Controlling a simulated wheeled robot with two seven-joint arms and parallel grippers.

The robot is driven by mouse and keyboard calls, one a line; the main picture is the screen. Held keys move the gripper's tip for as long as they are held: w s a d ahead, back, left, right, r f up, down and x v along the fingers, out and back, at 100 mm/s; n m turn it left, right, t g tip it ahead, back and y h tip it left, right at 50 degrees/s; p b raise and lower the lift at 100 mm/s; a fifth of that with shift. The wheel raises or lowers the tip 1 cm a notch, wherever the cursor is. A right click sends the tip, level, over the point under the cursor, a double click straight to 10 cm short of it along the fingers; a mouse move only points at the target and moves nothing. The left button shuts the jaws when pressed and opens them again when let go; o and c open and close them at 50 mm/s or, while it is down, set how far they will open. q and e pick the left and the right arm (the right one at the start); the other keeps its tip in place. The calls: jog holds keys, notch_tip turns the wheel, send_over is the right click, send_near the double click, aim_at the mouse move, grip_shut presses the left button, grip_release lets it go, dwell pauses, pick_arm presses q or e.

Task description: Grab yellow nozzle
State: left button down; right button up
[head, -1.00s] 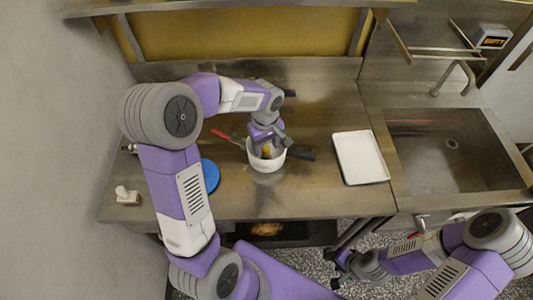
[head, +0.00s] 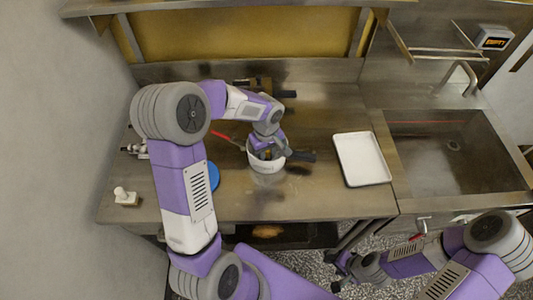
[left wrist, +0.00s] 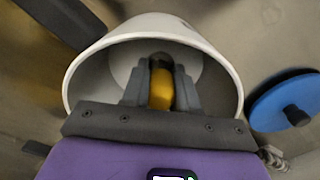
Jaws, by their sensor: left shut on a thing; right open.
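The yellow nozzle (left wrist: 161,88) shows in the left wrist view between the two grey fingers of my left gripper (left wrist: 160,80), which is shut on it. The gripper and nozzle are inside a white pot (left wrist: 88,62). In the head view, my left gripper (head: 268,152) reaches down into the white pot (head: 266,167) on the steel counter, and the arm hides most of the nozzle. Whether the nozzle touches the pot's bottom cannot be told. My right gripper (head: 340,272) is open and empty, low in front of the counter.
A blue round lid (head: 213,177) lies left of the pot. A red-handled tool (head: 222,135) lies behind it. A white tray (head: 361,159) is to the right, then a sink (head: 450,150). A small white item (head: 125,196) stands at the counter's left. The counter's front is clear.

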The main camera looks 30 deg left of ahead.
pick_arm(q)
jog(key=shift+r, duration=0.1)
notch_tip(320, 180, up, 10)
jog(key=shift+p, duration=1.1)
jog(key=shift+r+p, duration=1.6)
jog(key=shift+r, duration=0.05)
